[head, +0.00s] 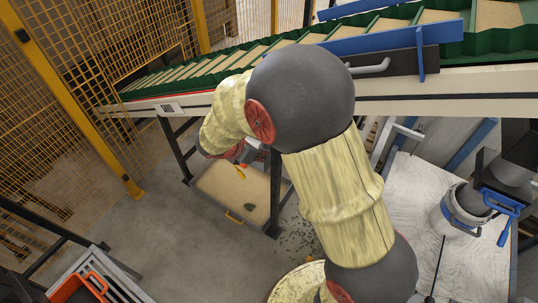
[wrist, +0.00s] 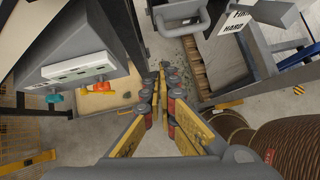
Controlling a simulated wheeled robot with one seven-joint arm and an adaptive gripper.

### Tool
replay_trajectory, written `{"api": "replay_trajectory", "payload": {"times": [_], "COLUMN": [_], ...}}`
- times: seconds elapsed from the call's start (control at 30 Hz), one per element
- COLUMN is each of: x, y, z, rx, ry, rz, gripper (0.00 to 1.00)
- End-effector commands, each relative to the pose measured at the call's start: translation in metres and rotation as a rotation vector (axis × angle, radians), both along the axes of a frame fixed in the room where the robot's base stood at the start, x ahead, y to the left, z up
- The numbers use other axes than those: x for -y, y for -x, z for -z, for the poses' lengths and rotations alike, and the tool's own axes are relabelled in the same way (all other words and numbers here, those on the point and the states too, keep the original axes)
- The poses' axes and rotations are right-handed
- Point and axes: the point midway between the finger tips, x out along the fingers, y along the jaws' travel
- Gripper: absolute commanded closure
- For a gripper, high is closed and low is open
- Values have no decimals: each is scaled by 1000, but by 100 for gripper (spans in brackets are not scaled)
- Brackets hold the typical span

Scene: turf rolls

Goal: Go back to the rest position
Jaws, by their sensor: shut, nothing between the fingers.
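My gripper (wrist: 163,85) shows in the wrist view with its yellow fingers converging to a closed tip, nothing between them. The fingertips are over the grey floor, apart from any object. In the head view my arm, in pale yellow covers with dark grey joints, bends up across the middle and hides most of what is behind it. I cannot make out the gripper clearly there.
A conveyor (head: 400,105) with green-walled compartments runs behind my arm. A shallow tan-bottomed tray (head: 218,187) lies below it. A grey box (wrist: 78,62) with coloured knobs is left of the fingers; a brown ribbed drum (wrist: 290,140) is right.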

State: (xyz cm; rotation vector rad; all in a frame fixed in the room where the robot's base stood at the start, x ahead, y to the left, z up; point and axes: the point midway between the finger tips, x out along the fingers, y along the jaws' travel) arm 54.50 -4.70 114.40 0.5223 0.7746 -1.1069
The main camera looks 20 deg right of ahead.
Motion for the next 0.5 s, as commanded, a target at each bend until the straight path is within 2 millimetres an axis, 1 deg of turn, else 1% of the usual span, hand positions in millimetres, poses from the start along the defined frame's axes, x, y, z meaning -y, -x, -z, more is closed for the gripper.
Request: {"api": "replay_trajectory", "payload": {"times": [0.03, 0.2, 0.33, 0.5], "x": [-6, -16, -20, -20], "y": [1, 6, 8, 8], "z": [-8, -21, -25, -26], "rx": [2, 1, 0, 1], "ry": [-1, 0, -1, -1], "rz": [-3, -2, -1, 2], "gripper": [100, 100, 100, 100]}}
